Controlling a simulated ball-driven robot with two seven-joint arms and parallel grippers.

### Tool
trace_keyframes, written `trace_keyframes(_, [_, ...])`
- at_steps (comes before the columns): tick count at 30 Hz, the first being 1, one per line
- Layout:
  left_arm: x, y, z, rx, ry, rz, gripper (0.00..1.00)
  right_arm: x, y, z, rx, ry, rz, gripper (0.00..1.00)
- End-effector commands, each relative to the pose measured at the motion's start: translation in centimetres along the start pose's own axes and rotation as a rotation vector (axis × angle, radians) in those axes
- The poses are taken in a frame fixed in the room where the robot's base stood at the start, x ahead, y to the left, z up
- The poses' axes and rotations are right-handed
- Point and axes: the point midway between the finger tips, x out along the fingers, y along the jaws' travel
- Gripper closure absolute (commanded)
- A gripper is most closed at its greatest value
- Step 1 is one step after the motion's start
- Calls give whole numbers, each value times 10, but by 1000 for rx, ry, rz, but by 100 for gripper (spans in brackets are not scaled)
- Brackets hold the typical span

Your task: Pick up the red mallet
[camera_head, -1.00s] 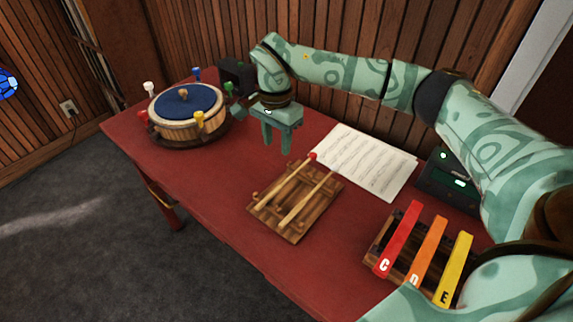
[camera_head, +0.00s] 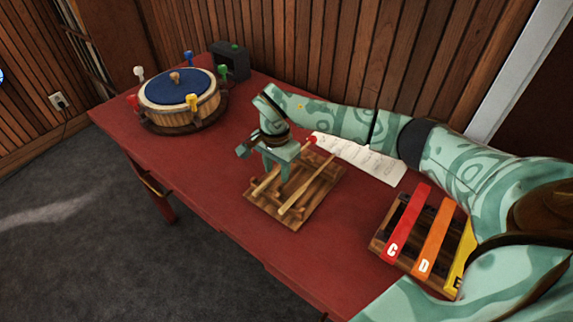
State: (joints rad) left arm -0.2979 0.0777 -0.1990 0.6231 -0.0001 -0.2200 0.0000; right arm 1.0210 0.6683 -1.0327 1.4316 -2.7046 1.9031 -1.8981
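The red mallet (camera_head: 311,140) has a red head and a thin wooden stick. It lies on a wooden rack (camera_head: 253,215) on the red table, with its head toward the back right. My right gripper (camera_head: 277,171) is over the middle of this stick, fingers pointing down with a gap between them. It hides part of the stick, and I cannot tell whether the fingers touch it. A second wooden stick (camera_head: 295,197) lies beside it on the rack, to the right. My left gripper is not in view.
A drum (camera_head: 178,101) with coloured pegs stands at the back left, a dark box (camera_head: 231,62) behind it. A sheet of music (camera_head: 362,161) lies behind the rack. Red, orange and yellow chime bars (camera_head: 433,237) stand at the right. The table's front left is clear.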

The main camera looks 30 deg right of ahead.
Motion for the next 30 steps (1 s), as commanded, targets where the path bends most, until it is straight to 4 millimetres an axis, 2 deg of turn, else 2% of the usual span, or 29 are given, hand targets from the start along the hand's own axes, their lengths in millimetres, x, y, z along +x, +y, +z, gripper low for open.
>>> trace_keyframes(5, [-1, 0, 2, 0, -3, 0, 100, -1, 0, 0, 0, 0, -2, 61])
trace_keyframes(6, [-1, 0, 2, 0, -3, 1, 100, -1, 0, 0, 0, 0, -2, 67])
trace_keyframes(9, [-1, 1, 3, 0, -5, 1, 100, -1, 0, 0, 0, 0, -2, 95])
trace_keyframes(10, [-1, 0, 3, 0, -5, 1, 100, -1, 0, 0, 0, 0, -2, 100])
trace_keyframes(19, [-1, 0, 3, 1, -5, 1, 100, -2, 0, 0, 1, 0, -2, 100])
trace_keyframes(23, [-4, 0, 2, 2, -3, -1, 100, -9, -1, 0, 0, 1, -4, 100])
trace_keyframes(26, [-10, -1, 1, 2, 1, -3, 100, -23, -1, -1, 2, 3, -6, 100])
trace_keyframes(28, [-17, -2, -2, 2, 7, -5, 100, -40, -1, -2, 1, 5, -8, 100])
trace_keyframes(30, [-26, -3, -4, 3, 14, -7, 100, -58, 14, 1, -2, 5, -8, 100])
